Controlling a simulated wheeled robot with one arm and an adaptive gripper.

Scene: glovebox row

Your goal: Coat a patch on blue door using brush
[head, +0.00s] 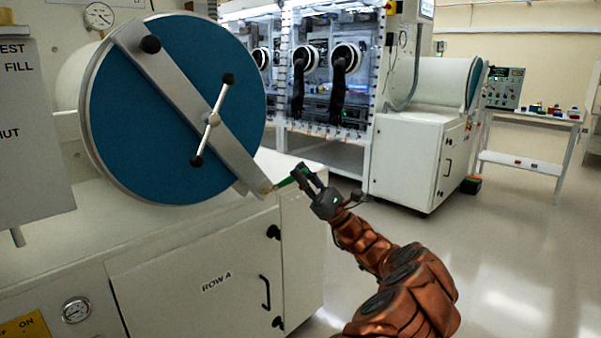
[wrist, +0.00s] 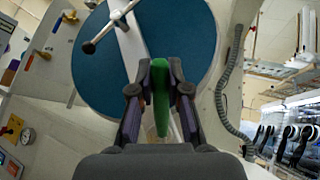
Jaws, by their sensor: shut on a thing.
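The blue door (head: 160,115) is a round disc with a pale rim, crossed by a slanted metal bar and a handle with black knobs. It also fills the upper middle of the wrist view (wrist: 190,40). My gripper (head: 302,178) is at the lower right of the door, in front of the white cabinet. It is shut on a green brush handle (wrist: 160,97), which also shows in the head view (head: 287,181). The brush points toward the bar's lower end. Its bristle tip is hard to make out, and I cannot tell if it touches anything.
The slanted bar (head: 175,90) and the handle (head: 213,118) stand out from the door. The white cabinet (head: 210,270) is below. Gloveboxes (head: 325,70) line the back. A white side table (head: 530,160) with small items is at right. The floor (head: 510,240) at right is clear.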

